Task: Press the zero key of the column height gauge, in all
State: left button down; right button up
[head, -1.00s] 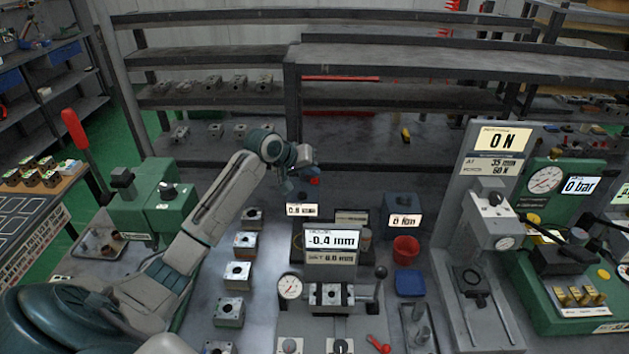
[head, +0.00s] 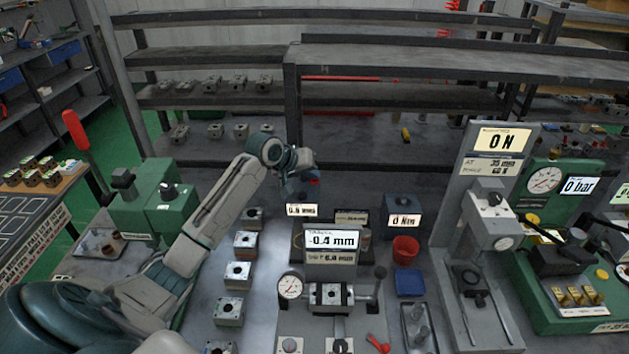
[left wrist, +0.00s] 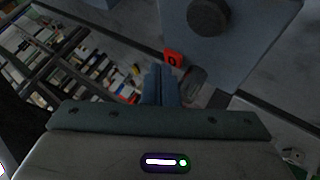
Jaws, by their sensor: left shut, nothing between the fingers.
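My left gripper (head: 297,192) is shut and empty, pointing down behind the small display of the height gauge (head: 302,210). That display shows a small mm reading, too blurred to be sure of. A small red key (head: 315,181) shows just right of the gripper. In the left wrist view the red key (left wrist: 173,58) bears a pale mark like a 0. The shut fingertips (left wrist: 160,70) appear right at its lower edge; I cannot tell whether they touch it. A grey block with a dark round knob (left wrist: 208,15) is beside the key. My right gripper is not in view.
A bench gauge with a -0.4 mm display (head: 333,240) stands in front of the gripper. A row of valve blocks (head: 237,274) is left of it. A red cup (head: 405,250) and a press column (head: 480,190) are to the right. A dark shelf rack (head: 210,95) stands behind.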

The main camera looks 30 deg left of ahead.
aim_at(311, 182)
pick_arm(q)
jog(key=shift+f, duration=0.45)
dwell(0.4)
jog(key=shift+r, duration=0.15)
jog(key=shift+r+p, duration=0.65)
jog(key=shift+p, duration=0.35)
jog(key=shift+r, duration=0.15)
notch_tip(311, 182, up, 5)
jog(key=p, duration=0.5)
jog(key=shift+p, duration=0.35)
